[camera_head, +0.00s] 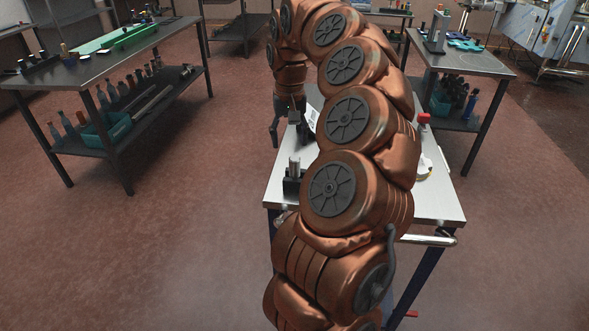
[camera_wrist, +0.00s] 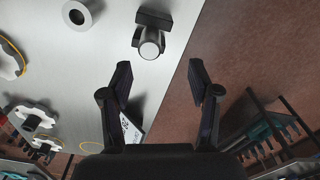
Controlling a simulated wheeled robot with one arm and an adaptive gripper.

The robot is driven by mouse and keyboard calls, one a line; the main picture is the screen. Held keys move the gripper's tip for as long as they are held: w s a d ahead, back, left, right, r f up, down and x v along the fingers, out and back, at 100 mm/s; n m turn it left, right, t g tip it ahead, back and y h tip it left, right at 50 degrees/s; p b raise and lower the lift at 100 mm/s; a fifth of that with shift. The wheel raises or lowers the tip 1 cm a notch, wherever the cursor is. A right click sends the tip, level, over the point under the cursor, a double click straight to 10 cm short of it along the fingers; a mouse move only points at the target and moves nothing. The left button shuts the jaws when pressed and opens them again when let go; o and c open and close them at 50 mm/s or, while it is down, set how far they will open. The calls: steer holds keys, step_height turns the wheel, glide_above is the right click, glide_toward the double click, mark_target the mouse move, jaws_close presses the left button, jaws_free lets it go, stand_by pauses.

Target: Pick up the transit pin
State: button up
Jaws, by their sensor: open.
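A short silvery upright cylinder (camera_head: 294,167) stands in a black block (camera_head: 293,186) at the near left corner of the white-topped table; I take it to be the transit pin. In the wrist view the cylinder (camera_wrist: 149,50) shows its round end, with the black block (camera_wrist: 154,19) against it, beyond my fingertips. My gripper (camera_wrist: 160,72) is open, with nothing between its fingers, and the table's edge runs behind the gap. In the head view my gripper (camera_head: 287,127) hangs at the table's left edge, farther back than the cylinder.
The table (camera_head: 437,204) also bears a white card (camera_head: 312,119), a red-topped thing (camera_head: 423,119) and a white-and-yellow item (camera_head: 424,168). A grey ring (camera_wrist: 76,13) lies near the cylinder. My arm hides the table's middle.

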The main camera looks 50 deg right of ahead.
mark_target(295, 158)
steer(key=shift+s+d+f+m, duration=0.15)
steer(key=shift+d+f, duration=0.05)
steer(key=shift+d, duration=0.25)
steer(key=shift+s+d+f+m, duration=0.1)
steer(key=shift+d+f+m, duration=0.1)
steer(key=shift+d, duration=0.25)
steer(key=shift+a+f+p, duration=0.15)
steer(key=shift+f+p, duration=0.55)
steer(key=shift+f, duration=1.2)
steer(key=shift+a+f+p, duration=0.1)
steer(key=shift+f+p, duration=0.6)
steer(key=shift+f, duration=1.2)
jaws_close()
